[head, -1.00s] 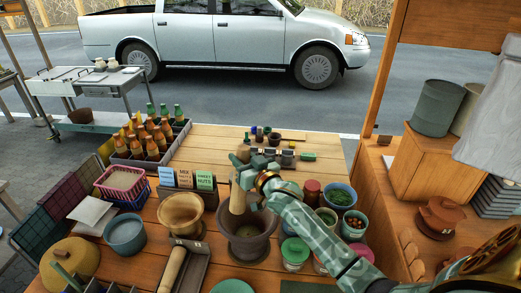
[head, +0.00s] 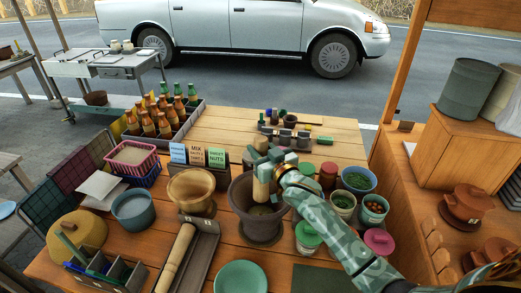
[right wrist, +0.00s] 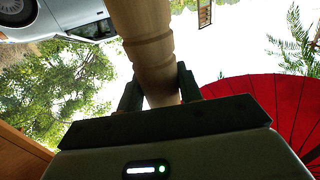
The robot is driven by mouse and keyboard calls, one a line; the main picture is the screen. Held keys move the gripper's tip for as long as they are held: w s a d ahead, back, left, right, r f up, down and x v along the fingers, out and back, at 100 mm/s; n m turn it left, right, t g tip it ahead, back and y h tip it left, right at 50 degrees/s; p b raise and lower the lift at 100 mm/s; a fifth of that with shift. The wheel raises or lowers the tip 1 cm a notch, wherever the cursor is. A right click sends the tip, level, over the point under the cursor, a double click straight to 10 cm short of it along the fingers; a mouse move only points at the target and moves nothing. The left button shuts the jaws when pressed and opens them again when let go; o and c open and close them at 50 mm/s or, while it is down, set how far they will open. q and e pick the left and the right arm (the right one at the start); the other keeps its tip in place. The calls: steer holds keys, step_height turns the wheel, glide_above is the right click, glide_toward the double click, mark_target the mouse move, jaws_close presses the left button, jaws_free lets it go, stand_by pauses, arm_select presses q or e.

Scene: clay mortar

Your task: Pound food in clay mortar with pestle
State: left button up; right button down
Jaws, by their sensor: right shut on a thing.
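The brown clay mortar (head: 257,222) stands on the wooden table in the head view. My right gripper (head: 266,163) is above it, shut on the wooden pestle (head: 262,188). The pestle is about upright, with its lower end inside the mortar's mouth. In the right wrist view the pestle (right wrist: 147,45) passes between the two fingers of my right gripper (right wrist: 158,90). Some food shows faintly inside the mortar, but the pestle and rim hide most of it. My left gripper is not in view.
A tan wooden bowl (head: 191,190) stands close left of the mortar. A tray with a second wooden pestle (head: 178,252) lies front left. A green plate (head: 241,277) is in front. Jars and bowls, including a green-lidded jar (head: 308,234), crowd the right. Bottles (head: 164,117) stand back left.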

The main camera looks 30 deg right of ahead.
steer(key=f+b, duration=0.3)
steer(key=f, duration=0.1)
steer(key=f+b, duration=0.4)
steer(key=s+f+b, duration=0.1)
steer(key=f+b, duration=0.3)
steer(key=shift+a, duration=0.1)
step_height(320, 180, up, 6)
steer(key=w+p, duration=0.1)
steer(key=p, duration=0.5)
